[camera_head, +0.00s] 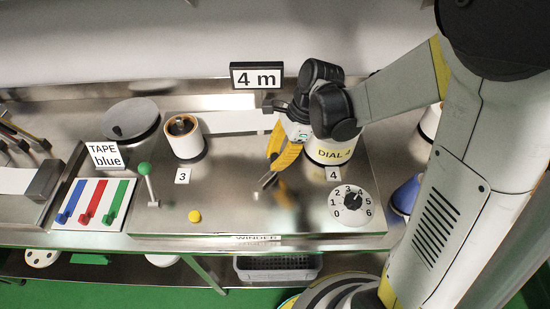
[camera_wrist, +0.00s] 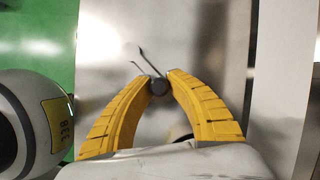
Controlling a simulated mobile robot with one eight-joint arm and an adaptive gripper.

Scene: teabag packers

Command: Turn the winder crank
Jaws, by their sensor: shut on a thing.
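Thin dark rods show just beyond the fingertips. The crank arm itself is mostly hidden by my gripper. The WINDER label (camera_head: 256,238) is on the front edge. The numbered dial's black pointer (camera_head: 352,203) appears to point near 4.
A white strip (camera_head: 235,121) runs from the left roll (camera_head: 184,138) toward the spool. A green-knobbed lever (camera_head: 145,170) and yellow button (camera_head: 194,216) stand left of my gripper. Further left are coloured sliders (camera_head: 93,203) and a TAPE blue sign (camera_head: 106,156). The plate's front middle is clear.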

